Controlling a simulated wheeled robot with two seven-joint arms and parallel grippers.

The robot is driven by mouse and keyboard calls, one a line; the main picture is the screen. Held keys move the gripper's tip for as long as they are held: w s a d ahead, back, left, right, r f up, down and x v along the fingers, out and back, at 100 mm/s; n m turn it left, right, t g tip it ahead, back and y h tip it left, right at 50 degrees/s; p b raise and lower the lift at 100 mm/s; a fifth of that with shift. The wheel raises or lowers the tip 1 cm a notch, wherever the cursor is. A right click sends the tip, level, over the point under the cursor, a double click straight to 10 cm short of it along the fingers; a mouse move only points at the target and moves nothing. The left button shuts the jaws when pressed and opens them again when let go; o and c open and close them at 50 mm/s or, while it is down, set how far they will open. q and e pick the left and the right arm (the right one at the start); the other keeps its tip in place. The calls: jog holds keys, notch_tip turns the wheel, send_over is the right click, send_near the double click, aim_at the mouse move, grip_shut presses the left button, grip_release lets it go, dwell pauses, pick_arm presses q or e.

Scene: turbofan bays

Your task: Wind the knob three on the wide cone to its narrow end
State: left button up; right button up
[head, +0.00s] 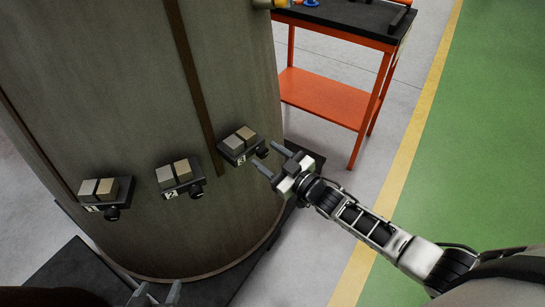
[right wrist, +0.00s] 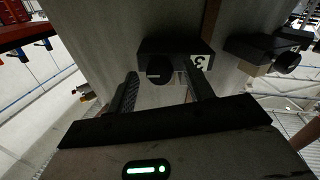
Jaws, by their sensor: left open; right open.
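The wide cone (head: 120,90) is a large grey-brown drum filling the left of the head view. Unit three (head: 238,145) is a dark box with a grey and a tan block, a "3" label and a round black knob three (head: 262,151). My right gripper (head: 267,154) is open, its fingers pointing at this knob. In the right wrist view, knob three (right wrist: 159,68) shows between the open fingertips (right wrist: 160,83); I cannot tell whether they touch it. My left gripper (head: 157,291) is open at the bottom edge, away from the knobs.
Unit two (head: 178,178) and unit one (head: 105,193), with similar blocks and black knobs, sit to the left on the drum. An orange cart (head: 325,97) with a dark top stands behind on the right. Clear grey floor and a yellow line (head: 400,150) lie right.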

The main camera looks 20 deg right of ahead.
jog(key=v, duration=1.6)
